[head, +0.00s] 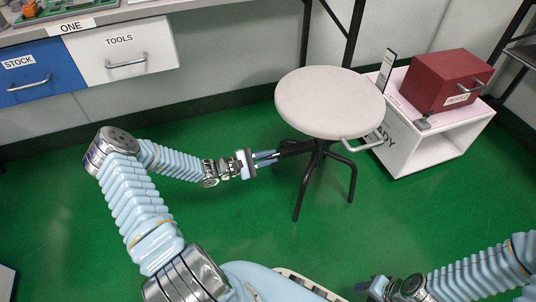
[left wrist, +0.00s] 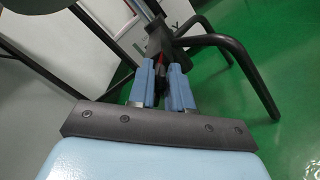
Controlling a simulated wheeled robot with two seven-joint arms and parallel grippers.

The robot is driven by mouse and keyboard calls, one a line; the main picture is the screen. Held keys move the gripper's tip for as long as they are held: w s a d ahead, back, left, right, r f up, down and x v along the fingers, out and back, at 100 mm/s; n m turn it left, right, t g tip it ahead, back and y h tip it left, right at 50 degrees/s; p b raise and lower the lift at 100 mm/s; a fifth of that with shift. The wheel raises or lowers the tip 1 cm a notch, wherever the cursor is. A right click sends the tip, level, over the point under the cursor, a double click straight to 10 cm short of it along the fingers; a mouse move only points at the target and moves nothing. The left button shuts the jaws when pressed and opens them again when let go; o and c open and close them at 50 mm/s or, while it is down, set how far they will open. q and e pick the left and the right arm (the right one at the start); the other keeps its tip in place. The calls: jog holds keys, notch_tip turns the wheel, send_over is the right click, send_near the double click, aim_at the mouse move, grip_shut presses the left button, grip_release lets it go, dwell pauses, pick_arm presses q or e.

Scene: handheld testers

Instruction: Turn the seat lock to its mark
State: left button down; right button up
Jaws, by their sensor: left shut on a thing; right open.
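A stool with a round pale seat (head: 330,102) and dark legs stands in the middle of the head view. A dark lever, the seat lock (head: 291,148), sticks out to the left below the seat. My left gripper (head: 268,156) is shut on its outer end. In the left wrist view, the blue fingers of my left gripper (left wrist: 163,84) close around a dark piece with a bit of red, and the grip is partly hidden. I cannot make out the mark. My right gripper (head: 368,288) is at the bottom edge, away from the stool and open.
A light handle (head: 362,144) sticks out at the seat's right. A white cart (head: 440,135) holding a dark red box (head: 446,80) stands close right. A bench with a white drawer (head: 125,50) and a blue drawer (head: 40,75) is at upper left. The green floor is clear around the stool's left.

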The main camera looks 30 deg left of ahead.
pick_arm(q)
jog(key=m+p, duration=0.1)
jog(key=m, duration=0.3)
jog(key=shift+s+f, duration=0.1)
jog(key=shift+f+m+p, duration=0.15)
jog(key=shift+m+p, duration=0.35)
jog(key=shift+m, duration=1.6)
jog(key=c, duration=1.2)
grip_release()
jog(key=v, duration=1.3)
jog(key=shift+s+a+p, duration=0.25)
jog(key=shift+p, duration=0.15)
